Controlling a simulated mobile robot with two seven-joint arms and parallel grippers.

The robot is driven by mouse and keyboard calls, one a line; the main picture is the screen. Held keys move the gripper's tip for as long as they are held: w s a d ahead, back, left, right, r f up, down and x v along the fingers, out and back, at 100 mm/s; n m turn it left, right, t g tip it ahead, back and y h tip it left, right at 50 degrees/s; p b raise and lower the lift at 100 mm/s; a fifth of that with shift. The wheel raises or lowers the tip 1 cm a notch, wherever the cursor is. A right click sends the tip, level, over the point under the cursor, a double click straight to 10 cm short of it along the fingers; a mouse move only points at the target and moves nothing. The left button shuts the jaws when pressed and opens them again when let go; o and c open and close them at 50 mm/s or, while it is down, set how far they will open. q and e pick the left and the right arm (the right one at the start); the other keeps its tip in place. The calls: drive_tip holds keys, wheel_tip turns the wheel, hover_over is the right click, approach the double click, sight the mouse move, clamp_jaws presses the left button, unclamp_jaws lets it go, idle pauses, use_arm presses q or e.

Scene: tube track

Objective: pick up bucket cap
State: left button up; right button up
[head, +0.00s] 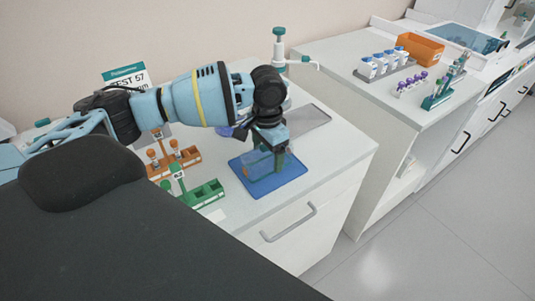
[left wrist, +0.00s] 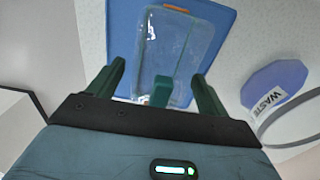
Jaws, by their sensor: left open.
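A clear, see-through box-like piece, which I take to be the bucket cap (left wrist: 178,48), lies over the blue mat (left wrist: 123,30) in the left wrist view. In the head view the blue mat (head: 287,190) lies near the counter's front edge, with the clear piece partly hidden by my gripper. My left gripper (head: 263,165) points down above the mat. Its green fingers (left wrist: 158,72) are open, one on each side of the clear piece. I cannot tell whether they touch it.
A green rack (head: 205,194) and an orange rack (head: 180,163) stand left of the mat. A blue waste container (left wrist: 275,85) is at the right in the left wrist view. A grey tray (head: 310,118) lies behind the mat. A second counter (head: 345,75) holds several lab items.

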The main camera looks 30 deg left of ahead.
use_arm(q)
drive_tip(key=shift+f, duration=0.55)
drive_tip(key=c, duration=1.1)
drive_tip(key=shift+r, duration=0.1)
use_arm(e)
drive_tip(key=shift+d, duration=0.1)
use_arm(q)
drive_tip(key=shift+r, duration=0.45)
drive_tip(key=r, duration=0.1)
drive_tip(key=s+r, duration=0.1)
drive_tip(key=shift+d+r, duration=0.2)
drive_tip(key=shift+r, duration=0.15)
drive_tip(key=s+d, duration=0.1)
drive_tip(key=s, duration=0.3)
drive_tip(key=s+d+p, duration=0.1)
drive_tip(key=s+d, duration=0.1)
drive_tip(key=s, duration=0.2)
drive_tip(key=s+d+r+p, duration=0.1)
drive_tip(key=s+d, duration=0.1)
drive_tip(key=s, duration=0.2)
drive_tip(key=shift+s+d+r, duration=0.1)
drive_tip(key=shift+s+d, duration=0.05)
drive_tip(key=shift+s, duration=0.15)
drive_tip(key=shift+s+d, duration=0.25)
drive_tip(key=shift+s, duration=0.35)
use_arm(e)
drive_tip(key=shift+w+d+r+t, duration=0.15)
drive_tip(key=shift+w+r+t, duration=0.25)
drive_tip(key=shift+w+r, duration=0.85)
